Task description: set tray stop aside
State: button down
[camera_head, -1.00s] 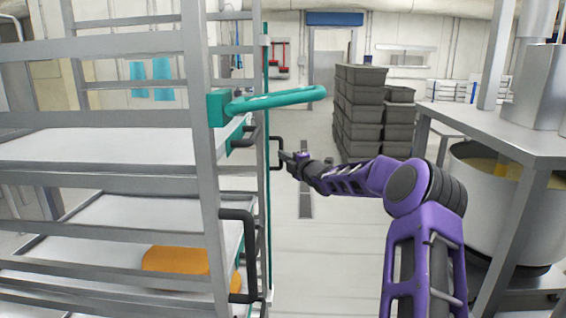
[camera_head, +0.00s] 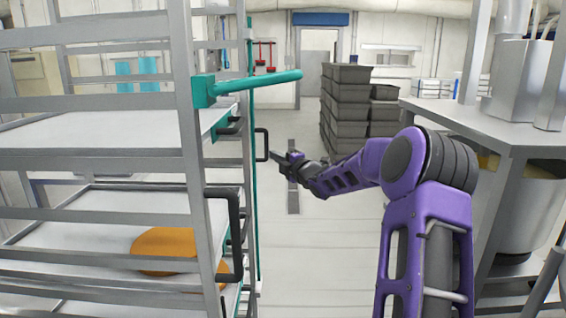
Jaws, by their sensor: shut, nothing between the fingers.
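A tall metal tray rack (camera_head: 180,110) fills the left side. A thin teal upright bar (camera_head: 252,190) runs down its right side; it looks like the tray stop. A black bracket-shaped handle (camera_head: 262,145) stands out from this bar. My gripper (camera_head: 273,154) is at the end of my purple arm, just right of the handle, small in view. Its fingers look shut and empty. The tip appears very close to the handle; I cannot tell whether they touch.
A teal horizontal bar (camera_head: 255,87) juts from the rack above the gripper. A larger black handle (camera_head: 235,235) is on the rack's near side. An orange round item (camera_head: 165,248) lies on a lower tray. A steel table (camera_head: 485,125) stands right, grey crates (camera_head: 345,105) behind. The aisle floor is clear.

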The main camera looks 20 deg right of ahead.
jog(key=shift+s+d, duration=0.2)
jog(key=shift+s, duration=0.7)
jog(key=shift+s+d, duration=0.15)
jog(key=shift+s, duration=0.75)
jog(key=shift+a+f, duration=0.1)
